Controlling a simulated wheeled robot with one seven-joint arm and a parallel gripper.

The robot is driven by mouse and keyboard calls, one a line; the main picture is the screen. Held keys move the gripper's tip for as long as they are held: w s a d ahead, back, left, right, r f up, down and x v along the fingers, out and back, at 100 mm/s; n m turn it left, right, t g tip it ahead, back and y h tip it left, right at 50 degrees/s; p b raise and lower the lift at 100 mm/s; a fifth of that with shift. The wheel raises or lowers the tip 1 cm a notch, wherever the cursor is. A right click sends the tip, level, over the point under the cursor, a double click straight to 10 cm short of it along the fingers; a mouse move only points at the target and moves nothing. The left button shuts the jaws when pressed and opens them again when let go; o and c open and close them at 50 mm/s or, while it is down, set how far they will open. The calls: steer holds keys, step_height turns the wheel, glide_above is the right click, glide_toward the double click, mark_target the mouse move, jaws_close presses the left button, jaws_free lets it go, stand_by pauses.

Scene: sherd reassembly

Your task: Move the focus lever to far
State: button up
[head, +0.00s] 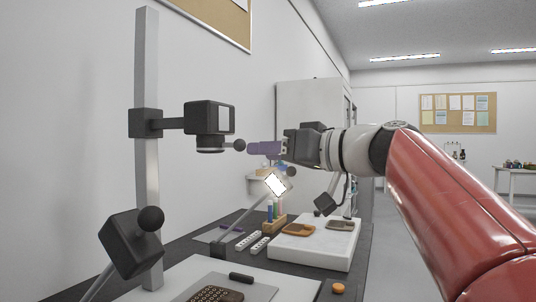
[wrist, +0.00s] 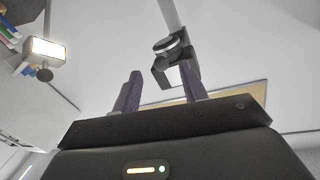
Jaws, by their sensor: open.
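A dark box-shaped camera (head: 209,117) hangs from an arm on a metal column, its lens facing down. A dark round knob (head: 239,145), which looks like the focus lever's end, sticks out to the right of the lens. My gripper (head: 251,148) has purple fingers and reaches in from the right, its tips very close to the knob; I cannot tell whether they touch. In the wrist view my gripper (wrist: 162,72) is open, fingers apart, with the camera (wrist: 172,60) beyond and partly behind the right finger. The lever and any far or near marks cannot be made out there.
The metal column (head: 148,200) stands left of the camera. A dark lamp head (head: 132,243) is at lower left, and a lit lamp (head: 275,184) is below my gripper. A white tray (head: 312,254) with sherds and a tube rack (head: 274,225) stand on the bench.

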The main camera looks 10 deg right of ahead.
mark_target(245, 144)
steer(key=x, duration=0.2)
steer(key=r+p+x, duration=0.1)
steer(key=x, duration=0.2)
steer(key=p+x, duration=0.1)
steer(key=x, duration=0.1)
steer(key=shift+w+a+r, duration=0.15)
steer(key=shift+w+r, duration=0.1)
steer(key=shift+w, duration=0.2)
steer(key=shift+c, duration=0.4)
jaws_close()
